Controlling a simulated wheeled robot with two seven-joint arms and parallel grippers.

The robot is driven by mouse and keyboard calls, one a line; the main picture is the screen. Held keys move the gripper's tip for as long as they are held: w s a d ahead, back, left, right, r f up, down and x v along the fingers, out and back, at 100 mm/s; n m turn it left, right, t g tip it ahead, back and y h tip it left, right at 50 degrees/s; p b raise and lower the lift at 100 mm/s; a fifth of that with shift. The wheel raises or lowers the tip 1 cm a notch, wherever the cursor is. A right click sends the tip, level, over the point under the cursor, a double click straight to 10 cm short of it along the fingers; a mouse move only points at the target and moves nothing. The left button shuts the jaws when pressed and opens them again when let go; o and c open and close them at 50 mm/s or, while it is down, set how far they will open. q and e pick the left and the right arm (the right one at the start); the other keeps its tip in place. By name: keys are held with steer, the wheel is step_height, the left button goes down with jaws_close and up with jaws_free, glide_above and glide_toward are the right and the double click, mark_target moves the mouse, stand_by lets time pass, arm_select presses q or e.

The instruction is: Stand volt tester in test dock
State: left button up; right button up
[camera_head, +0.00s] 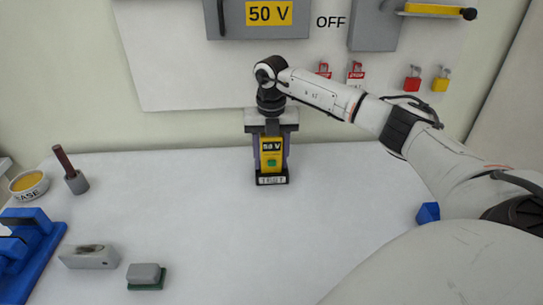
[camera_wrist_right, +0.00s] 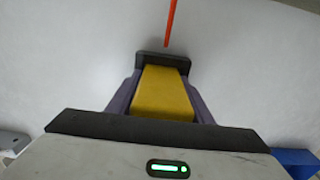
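The yellow volt tester (camera_head: 271,160) stands upright with its lower end at the black test dock (camera_head: 272,181), which bears a label reading TEST. The tester has a dark display and a green patch on its face. My right gripper (camera_head: 271,150) comes down over it from above, its purple fingers along both sides. In the right wrist view the tester (camera_wrist_right: 162,95) lies between the fingers (camera_wrist_right: 162,100) with no clear gap, and the dock (camera_wrist_right: 163,62) shows at its far end. How deep the tester sits is hidden. My left gripper is out of view.
A bowl (camera_head: 28,184), a dark-handled tool (camera_head: 70,170), a blue stand (camera_head: 30,250), a grey block (camera_head: 90,256) and a grey-green block (camera_head: 146,276) occupy the left. A blue item (camera_head: 428,212) is at right. A thin red rod (camera_wrist_right: 170,22) shows near the dock.

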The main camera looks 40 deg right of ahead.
steer(key=o, duration=0.3)
steer(key=shift+f, duration=0.1)
steer(key=shift+s, duration=0.1)
step_height(320, 180, up, 8)
steer(key=shift+f+b, duration=0.1)
steer(key=shift+b, duration=0.2)
steer(key=shift+f, duration=0.1)
stand_by(0.4)
